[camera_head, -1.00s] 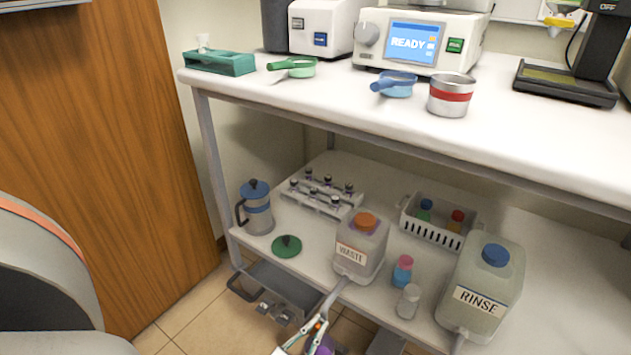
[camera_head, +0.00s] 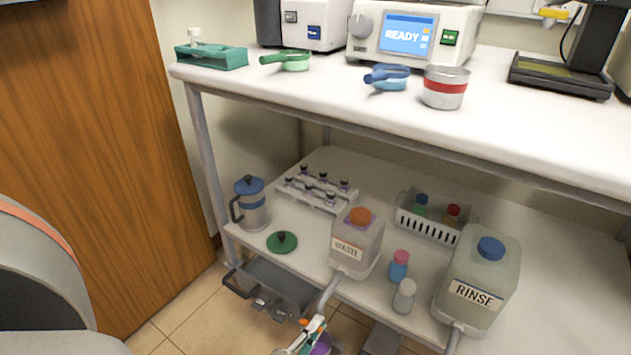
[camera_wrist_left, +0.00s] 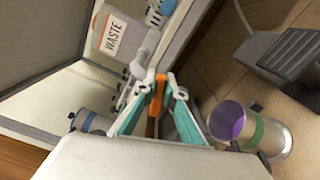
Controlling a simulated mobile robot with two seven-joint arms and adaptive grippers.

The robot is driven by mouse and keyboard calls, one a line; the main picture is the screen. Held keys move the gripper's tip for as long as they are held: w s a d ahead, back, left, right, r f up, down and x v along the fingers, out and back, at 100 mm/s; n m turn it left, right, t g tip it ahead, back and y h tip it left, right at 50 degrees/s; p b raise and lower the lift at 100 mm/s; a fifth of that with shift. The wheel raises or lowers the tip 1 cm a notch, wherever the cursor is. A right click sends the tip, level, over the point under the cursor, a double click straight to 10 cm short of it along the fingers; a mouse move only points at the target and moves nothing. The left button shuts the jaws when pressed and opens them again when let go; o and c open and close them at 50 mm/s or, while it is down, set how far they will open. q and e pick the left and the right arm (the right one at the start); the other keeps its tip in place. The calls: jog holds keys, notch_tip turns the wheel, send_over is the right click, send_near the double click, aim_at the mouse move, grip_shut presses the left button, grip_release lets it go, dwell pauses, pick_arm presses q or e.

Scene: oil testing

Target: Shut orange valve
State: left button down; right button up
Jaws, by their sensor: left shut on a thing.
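The orange valve (camera_wrist_left: 155,95) shows in the left wrist view as an orange handle between the teal-padded fingers of my left gripper (camera_wrist_left: 157,82), which is shut on it. In the head view the left gripper (camera_head: 312,326) is low in the middle, at the lower end of the spout (camera_head: 328,292) from the WASTE container (camera_head: 349,258). This container is translucent with an orange cap and stands on the lower shelf; its label also shows in the left wrist view (camera_wrist_left: 114,37). The fingers partly hide the valve, so its exact angle is unclear. My right gripper is not in view.
A silver pail (camera_wrist_left: 279,140) with a purple inside stands on the floor near the gripper. The RINSE container (camera_head: 487,270), two small bottles and a white basket (camera_head: 428,228) share the lower shelf (camera_head: 325,238). A grey drawer-like tray (camera_head: 280,279) is left of the gripper.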

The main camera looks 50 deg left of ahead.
pick_arm(q)
jog(key=shift+f+m, duration=0.15)
jog(key=shift+m, duration=0.65)
jog(key=shift+f+m, duration=0.15)
jog(key=shift+m, duration=0.65)
jog(key=c, duration=2.1)
grip_release()
jog(key=shift+r, duration=0.15)
notch_tip(320, 180, up, 8)
jog(key=shift+a+r, duration=0.1)
jog(key=shift+r, duration=0.8)
